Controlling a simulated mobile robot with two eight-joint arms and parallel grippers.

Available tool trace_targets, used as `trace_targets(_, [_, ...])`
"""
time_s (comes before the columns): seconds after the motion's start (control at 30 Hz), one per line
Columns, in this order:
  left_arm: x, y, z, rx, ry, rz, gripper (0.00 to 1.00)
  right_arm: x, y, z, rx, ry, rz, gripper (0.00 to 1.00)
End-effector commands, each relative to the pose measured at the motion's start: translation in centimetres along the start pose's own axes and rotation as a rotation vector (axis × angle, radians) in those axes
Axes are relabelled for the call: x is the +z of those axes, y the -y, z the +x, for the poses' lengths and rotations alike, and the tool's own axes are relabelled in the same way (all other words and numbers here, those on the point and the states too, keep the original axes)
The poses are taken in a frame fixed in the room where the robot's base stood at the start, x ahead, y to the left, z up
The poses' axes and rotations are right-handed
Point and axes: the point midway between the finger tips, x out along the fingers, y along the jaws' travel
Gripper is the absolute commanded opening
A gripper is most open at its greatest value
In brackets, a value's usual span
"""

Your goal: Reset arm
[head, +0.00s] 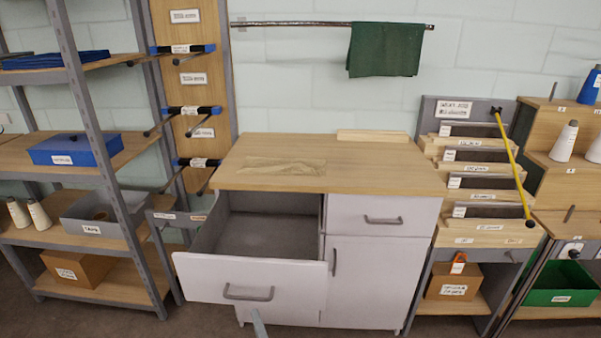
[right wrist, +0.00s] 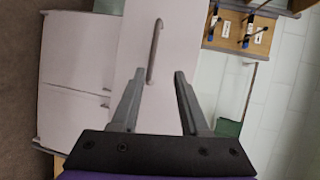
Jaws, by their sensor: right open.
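My right gripper (right wrist: 159,76) is open and empty in the right wrist view, with its two grey fingers apart. The drawer handle (right wrist: 154,52) shows just beyond and between the fingertips, with nothing held. In the head view only a thin grey tip of my right gripper (head: 258,322) shows at the bottom edge, below the handle of the open drawer. The open drawer (head: 215,280) at the left of the cabinet (head: 375,285) is pulled out, and the part of its inside that shows is empty. My left gripper is in neither view.
A shelf rack (head: 85,100) with bins stands at the left. A stepped rack (head: 470,185) with a yellow rod (head: 515,170) stands right of the cabinet. A green cloth (head: 385,50) hangs on a wall rail. The wooden cabinet top (head: 385,178) is mostly clear.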

Motion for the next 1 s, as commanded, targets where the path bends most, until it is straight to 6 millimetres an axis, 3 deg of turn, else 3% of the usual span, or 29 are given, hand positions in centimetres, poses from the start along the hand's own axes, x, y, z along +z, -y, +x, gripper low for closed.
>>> trace_targets(0.1, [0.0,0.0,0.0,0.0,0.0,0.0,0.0,-2.4,1.0,-2.5,0.023,0.077,-0.226,0.45])
trace_targets(0.17, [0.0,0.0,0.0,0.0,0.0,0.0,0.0,-3.6,0.6,-4.3,0.066,0.132,-0.372,0.45])
trace_targets(0.27, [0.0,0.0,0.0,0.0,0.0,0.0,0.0,-5.8,-1.7,-8.0,0.189,0.223,-0.605,0.45])
trace_targets(0.4, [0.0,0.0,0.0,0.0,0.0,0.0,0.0,-9.7,-6.7,-14.7,0.445,0.34,-0.872,0.45])
trace_targets(0.6, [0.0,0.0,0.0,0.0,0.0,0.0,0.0,-14.6,-12.2,-23.9,0.8,0.454,-1.063,0.45])
trace_targets(0.73, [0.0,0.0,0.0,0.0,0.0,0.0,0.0,-17.2,-14.6,-29.7,1.015,0.505,-1.119,0.45])
trace_targets(0.8, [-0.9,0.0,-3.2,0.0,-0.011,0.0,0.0,-17.0,-11.2,-30.1,0.995,0.499,-1.126,0.45])
trace_targets(1.0, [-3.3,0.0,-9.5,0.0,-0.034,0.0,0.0,-17.0,-4.5,-31.2,0.976,0.48,-1.136,0.45])
